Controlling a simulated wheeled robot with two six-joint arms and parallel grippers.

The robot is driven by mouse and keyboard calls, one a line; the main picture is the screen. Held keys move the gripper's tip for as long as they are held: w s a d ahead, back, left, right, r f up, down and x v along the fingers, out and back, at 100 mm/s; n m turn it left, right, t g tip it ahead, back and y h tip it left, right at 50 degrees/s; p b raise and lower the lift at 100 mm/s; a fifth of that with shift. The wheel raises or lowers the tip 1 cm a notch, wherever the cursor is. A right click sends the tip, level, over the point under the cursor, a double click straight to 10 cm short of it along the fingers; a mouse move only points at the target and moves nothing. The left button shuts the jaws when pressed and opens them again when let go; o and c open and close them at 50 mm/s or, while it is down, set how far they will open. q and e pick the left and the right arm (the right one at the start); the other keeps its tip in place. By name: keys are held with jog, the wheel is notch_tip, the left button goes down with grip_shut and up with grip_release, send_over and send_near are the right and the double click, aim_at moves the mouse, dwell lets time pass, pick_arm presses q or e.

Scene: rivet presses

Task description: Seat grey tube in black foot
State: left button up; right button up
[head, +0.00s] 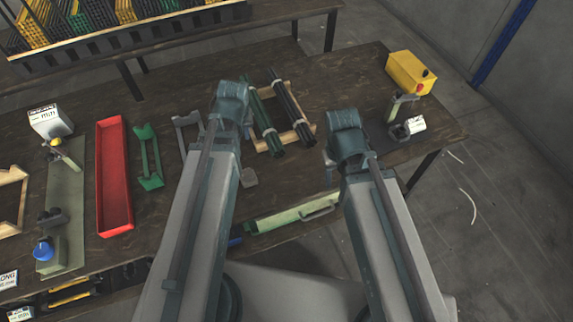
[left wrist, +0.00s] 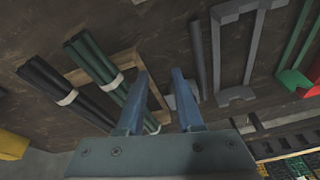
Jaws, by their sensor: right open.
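A dark grey rod, likely the grey tube (left wrist: 199,62), lies on the table beside a grey bracket (left wrist: 223,62) in the left wrist view. The bracket also shows in the head view (head: 181,124), partly behind my left arm.
A wooden rack (head: 287,87) holds dark green and black tubes with white bands. A red tray (head: 114,178), a green bracket (head: 149,160) and a press on a grey-green plate (head: 66,190) are at left. A yellow box (head: 408,72) stands at back right. Bare table lies right of the rack.

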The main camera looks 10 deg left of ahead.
pick_arm(q)
jog(key=s+d+m+g, duration=0.1)
jog(key=s+d+m, duration=0.2)
jog(key=d, duration=0.7)
jog(key=shift+s+f+g+h, duration=0.3)
jog(key=shift+s, duration=0.25)
jog(key=shift+o, duration=0.3)
jog(key=s+d+m+g, duration=0.1)
jog(key=s+d+m, duration=0.3)
jog(key=s+d, duration=0.2)
jog(key=shift+s+d, duration=0.15)
jog(key=shift+d, duration=0.95)
jog(key=shift+g, duration=0.3)
jog(key=w+a+r+n+p, duration=0.2)
jog(key=w+a+n, duration=0.3)
jog(key=w+a, duration=0.75)
jog(key=w+a+r+n+h+p, duration=0.1)
jog(key=w+a+n, duration=0.15)
jog(key=a, duration=0.65)
jog(key=w+a+r+n+p, duration=0.1)
jog(key=w+a+n, duration=0.15)
jog(key=a, duration=0.65)
jog(key=f+b, duration=0.8)
jog(key=f, duration=0.1)
jog(key=shift+s+b, duration=0.25)
jog(key=shift+b, duration=0.15)
